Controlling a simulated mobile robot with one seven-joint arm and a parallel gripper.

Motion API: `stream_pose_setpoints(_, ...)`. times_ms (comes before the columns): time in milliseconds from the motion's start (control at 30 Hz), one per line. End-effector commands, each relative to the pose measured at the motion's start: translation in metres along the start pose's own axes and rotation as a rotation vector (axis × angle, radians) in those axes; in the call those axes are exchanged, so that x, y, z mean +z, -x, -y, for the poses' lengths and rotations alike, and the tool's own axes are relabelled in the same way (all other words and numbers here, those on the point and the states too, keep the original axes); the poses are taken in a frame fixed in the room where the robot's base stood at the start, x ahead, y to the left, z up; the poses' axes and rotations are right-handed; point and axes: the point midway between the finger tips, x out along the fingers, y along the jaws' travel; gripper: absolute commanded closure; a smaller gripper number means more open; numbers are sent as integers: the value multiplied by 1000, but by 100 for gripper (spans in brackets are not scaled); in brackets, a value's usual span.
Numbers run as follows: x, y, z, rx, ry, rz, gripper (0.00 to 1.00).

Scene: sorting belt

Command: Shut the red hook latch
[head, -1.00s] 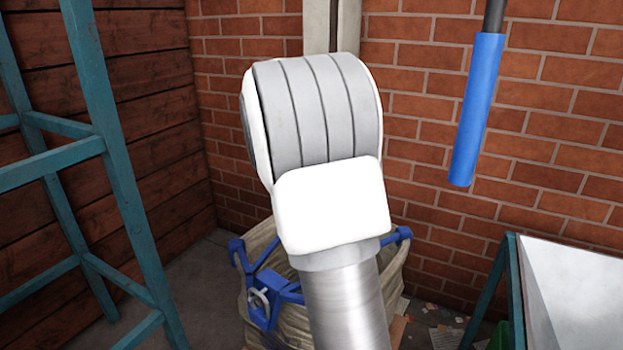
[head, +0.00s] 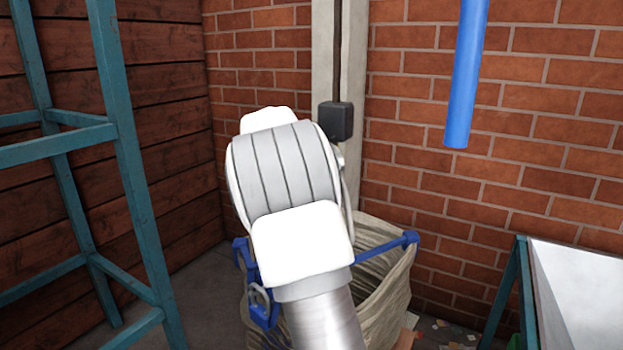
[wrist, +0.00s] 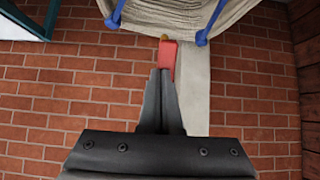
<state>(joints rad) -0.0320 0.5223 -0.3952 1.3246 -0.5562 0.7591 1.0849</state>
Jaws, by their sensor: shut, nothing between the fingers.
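A small red piece (wrist: 168,54), which looks like the hook latch, shows in the wrist view just past my fingertips, in front of the pale post. A small yellowish tip shows at its upper end. My gripper (wrist: 161,76) is shut and empty, its dark fingers together, with the tips overlapping the lower edge of the red piece in the picture. I cannot tell whether they touch it. In the head view my own arm hides the gripper and the red latch.
A pale post (head: 323,55) with a dark box (head: 336,121) stands against the brick wall. A cloth bag on a blue frame (head: 385,285) stands below my arm. A teal rack (head: 125,140) is at left, a blue cylinder (head: 466,75) hangs at right, and a pale-topped stand (head: 585,290) is lower right.

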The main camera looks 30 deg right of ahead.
Motion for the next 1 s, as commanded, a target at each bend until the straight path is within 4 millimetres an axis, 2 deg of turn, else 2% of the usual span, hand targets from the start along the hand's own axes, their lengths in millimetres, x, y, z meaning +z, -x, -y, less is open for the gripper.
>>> stream_pose_setpoints(100,5,-14,0,1,0,1,100)
stream_pose_setpoints(500,4,-46,0,1,0,1,100)
stream_pose_setpoints(1000,0,-62,0,0,-1,1,100)
